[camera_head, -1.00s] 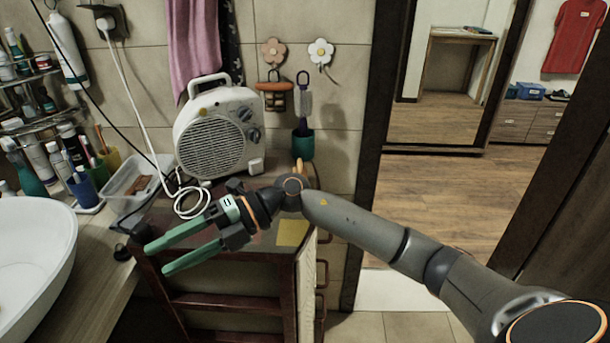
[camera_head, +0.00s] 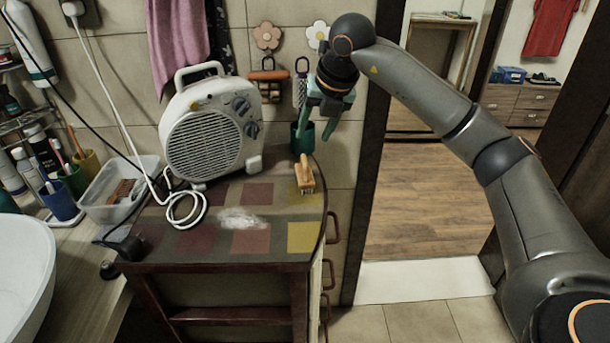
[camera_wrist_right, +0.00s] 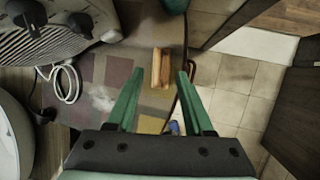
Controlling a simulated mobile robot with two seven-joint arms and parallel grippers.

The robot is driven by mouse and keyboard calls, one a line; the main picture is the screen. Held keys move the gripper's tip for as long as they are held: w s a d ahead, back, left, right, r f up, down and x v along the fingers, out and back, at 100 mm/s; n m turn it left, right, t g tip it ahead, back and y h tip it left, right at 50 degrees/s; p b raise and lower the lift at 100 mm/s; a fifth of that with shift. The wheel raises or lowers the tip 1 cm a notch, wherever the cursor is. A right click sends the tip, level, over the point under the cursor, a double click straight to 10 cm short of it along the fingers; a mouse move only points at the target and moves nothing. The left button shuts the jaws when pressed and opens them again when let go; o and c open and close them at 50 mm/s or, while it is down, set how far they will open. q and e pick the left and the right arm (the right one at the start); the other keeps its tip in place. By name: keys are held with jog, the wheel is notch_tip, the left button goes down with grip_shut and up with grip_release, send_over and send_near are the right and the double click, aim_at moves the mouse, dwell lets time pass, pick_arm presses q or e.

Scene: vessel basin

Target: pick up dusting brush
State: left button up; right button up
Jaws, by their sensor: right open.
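The dusting brush (camera_head: 304,173) has a light wooden handle and bristles at its near end. It lies on the right part of the cabinet top (camera_head: 272,243), and it also shows in the right wrist view (camera_wrist_right: 160,66). My right gripper (camera_head: 314,136) has green fingers, is open and empty, and points down above the cabinet's back right area. In the right wrist view the brush appears between the fingertips, but below them and apart. My left gripper is not in view.
A white fan heater (camera_head: 212,130) with a coiled white cord (camera_head: 187,208) stands left of the brush. A green cup (camera_head: 297,143) is behind the brush. White powder (camera_head: 242,218) lies on the cabinet top. A clear bin (camera_head: 112,200) and sink (camera_head: 22,262) are at left.

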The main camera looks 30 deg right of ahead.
aim_at(304, 156)
jog(key=x, duration=0.8)
jog(key=shift+p, duration=0.35)
grip_shut()
dwell(1.0)
